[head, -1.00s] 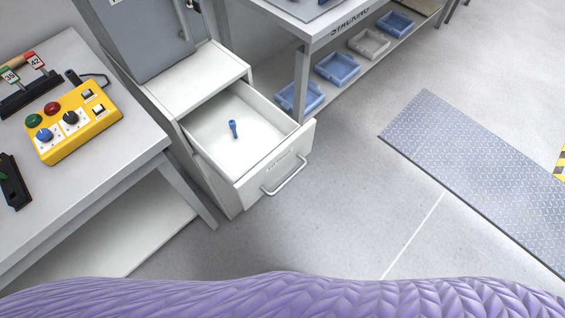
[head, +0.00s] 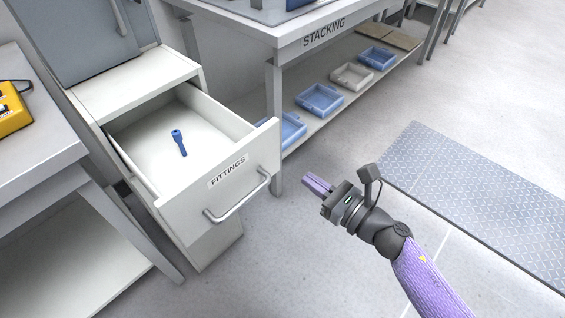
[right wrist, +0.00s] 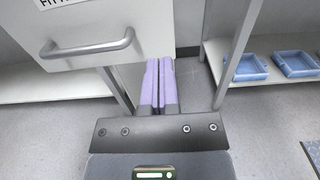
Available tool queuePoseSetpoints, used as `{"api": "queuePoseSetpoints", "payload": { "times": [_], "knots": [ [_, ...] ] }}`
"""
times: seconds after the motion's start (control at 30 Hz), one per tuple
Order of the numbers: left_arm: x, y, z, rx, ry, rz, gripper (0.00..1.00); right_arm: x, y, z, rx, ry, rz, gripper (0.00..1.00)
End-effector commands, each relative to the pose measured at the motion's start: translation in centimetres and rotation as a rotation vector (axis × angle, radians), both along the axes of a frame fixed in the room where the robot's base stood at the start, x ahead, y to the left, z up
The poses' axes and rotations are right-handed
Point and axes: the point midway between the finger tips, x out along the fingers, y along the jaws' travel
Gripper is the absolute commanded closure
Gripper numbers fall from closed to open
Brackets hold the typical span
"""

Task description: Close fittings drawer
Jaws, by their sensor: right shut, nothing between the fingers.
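The fittings drawer (head: 222,187) stands pulled out of its white cabinet (head: 136,84), with a FITTINGS label and a silver bar handle (head: 238,199) on its front. A blue fitting (head: 179,142) lies inside it. My right gripper (head: 315,186) is shut and empty, to the right of the drawer front and apart from it in the head view. In the right wrist view the shut purple fingers (right wrist: 158,84) point forward, with the drawer handle (right wrist: 88,48) to their upper left. My left gripper is not in view.
The stacking table (head: 277,100) stands behind the drawer, with blue bins (head: 320,99) and a grey bin (head: 351,76) on its lower shelf. A workbench (head: 35,150) with a yellow control box (head: 12,110) is at left. Floor before the drawer is clear.

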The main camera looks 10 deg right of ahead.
Motion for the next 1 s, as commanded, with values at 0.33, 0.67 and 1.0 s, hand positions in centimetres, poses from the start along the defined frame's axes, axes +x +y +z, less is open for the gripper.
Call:
{"api": "queuePoseSetpoints", "payload": {
  "times": [0.33, 0.67, 1.0],
  "knots": [
    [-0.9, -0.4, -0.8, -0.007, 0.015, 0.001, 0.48, 5.4, 3.9, -0.2, 0.002, 0.003, -0.001, 1.00],
    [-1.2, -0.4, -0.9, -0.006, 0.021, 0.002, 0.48, 6.4, 4.7, -0.1, 0.003, 0.005, -0.002, 1.00],
    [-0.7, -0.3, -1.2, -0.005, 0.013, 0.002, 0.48, 6.6, 4.8, -0.1, 0.003, 0.004, -0.001, 1.00]
  ]
}}
